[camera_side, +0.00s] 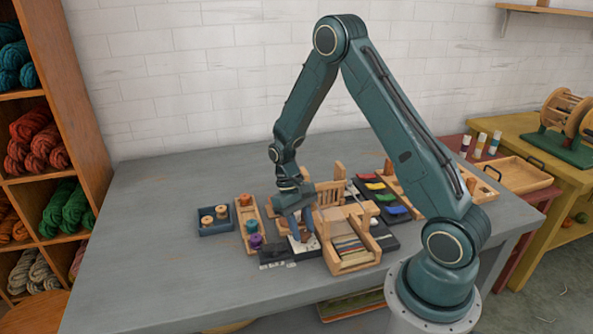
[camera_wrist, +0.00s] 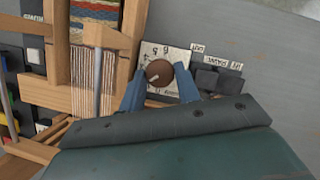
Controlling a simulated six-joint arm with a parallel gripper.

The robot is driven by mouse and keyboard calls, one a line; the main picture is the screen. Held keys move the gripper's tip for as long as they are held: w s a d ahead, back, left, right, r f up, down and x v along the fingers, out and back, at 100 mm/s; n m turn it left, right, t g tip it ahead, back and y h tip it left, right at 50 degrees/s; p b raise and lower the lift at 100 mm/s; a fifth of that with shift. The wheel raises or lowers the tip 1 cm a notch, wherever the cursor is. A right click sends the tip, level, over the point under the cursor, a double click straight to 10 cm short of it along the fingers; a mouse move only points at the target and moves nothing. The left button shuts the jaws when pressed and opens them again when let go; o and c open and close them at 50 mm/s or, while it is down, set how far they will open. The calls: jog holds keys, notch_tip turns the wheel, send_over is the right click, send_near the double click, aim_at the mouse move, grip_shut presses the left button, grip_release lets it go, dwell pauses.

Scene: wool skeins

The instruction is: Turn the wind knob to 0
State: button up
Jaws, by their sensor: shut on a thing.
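The wind knob (camera_wrist: 159,72) is a round brown knob with a pale pointer line, set on a white dial plate (camera_wrist: 172,54) with small marks around it. In the wrist view the pointer runs toward the lower left of the knob; I cannot read which number it meets. My gripper (camera_wrist: 159,80) has its two blue fingers on either side of the knob, shut on it. In the side view my gripper (camera_side: 294,226) reaches down to the white plate beside the small wooden loom (camera_side: 350,262), and the fingers hide the knob there.
The loom with its striped weaving stands close against the gripper. Dark blocks (camera_wrist: 218,82) with white labels lie on the other side. A rack of colored spools (camera_side: 254,241) and a small blue tray (camera_side: 215,227) stand to the left. The table's left part is clear.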

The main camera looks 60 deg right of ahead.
jog(key=n+h, duration=0.1)
jog(key=n, duration=0.3)
jog(key=shift+a+n+h, duration=0.2)
jog(key=shift+n+h, duration=0.1)
jog(key=shift+h, duration=0.1)
jog(key=n, duration=0.2)
jog(key=n+h, duration=0.1)
jog(key=n, duration=0.1)
jog(key=shift+a+h, duration=0.15)
jog(key=shift+h, duration=0.15)
jog(key=shift+n, duration=0.3)
jog(key=o, duration=0.7)
jog(key=shift+c, duration=0.2)
jog(key=shift+r, duration=0.1)
jog(key=v, duration=1.3)
jog(key=shift+a+r, duration=0.15)
jog(key=shift+r, duration=0.2)
jog(key=shift+w, duration=0.1)
